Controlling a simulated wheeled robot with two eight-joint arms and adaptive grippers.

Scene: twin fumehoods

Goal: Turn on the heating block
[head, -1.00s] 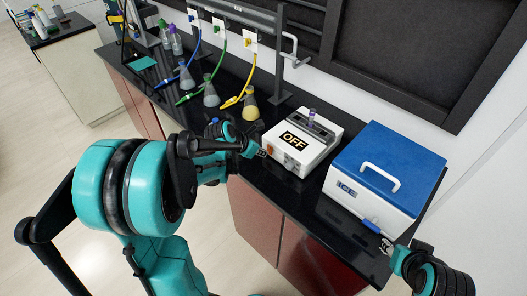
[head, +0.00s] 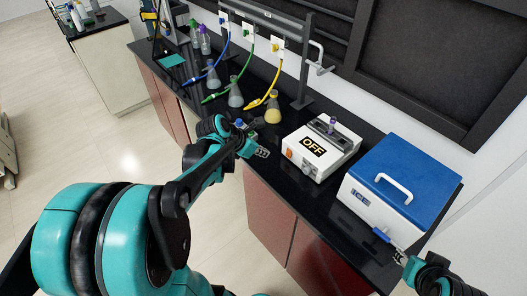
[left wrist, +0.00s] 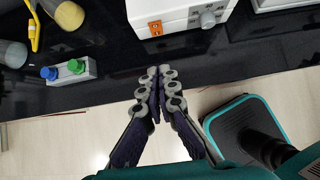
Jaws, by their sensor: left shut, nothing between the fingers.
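The heating block (head: 342,152) is a white box on the black bench, with a purple-capped tube on top and a label reading OFF. It also shows at the top of the left wrist view (left wrist: 180,8), with an orange switch (left wrist: 155,28) and a grey knob (left wrist: 207,19) on its front. My left gripper (head: 263,153) is shut and empty, left of the block and apart from it. In the left wrist view its fingertips (left wrist: 159,72) meet below the orange switch. My right gripper (head: 400,256) is at the blue-lidded box's front; its fingers are too small to judge.
The white box with a blue lid (head: 392,180) stands right of the block. Flasks, including a yellow one (head: 272,112), stand to the left by coloured hoses. A small rack with blue and green caps (left wrist: 70,72) sits near the bench's front edge. Floor in front is clear.

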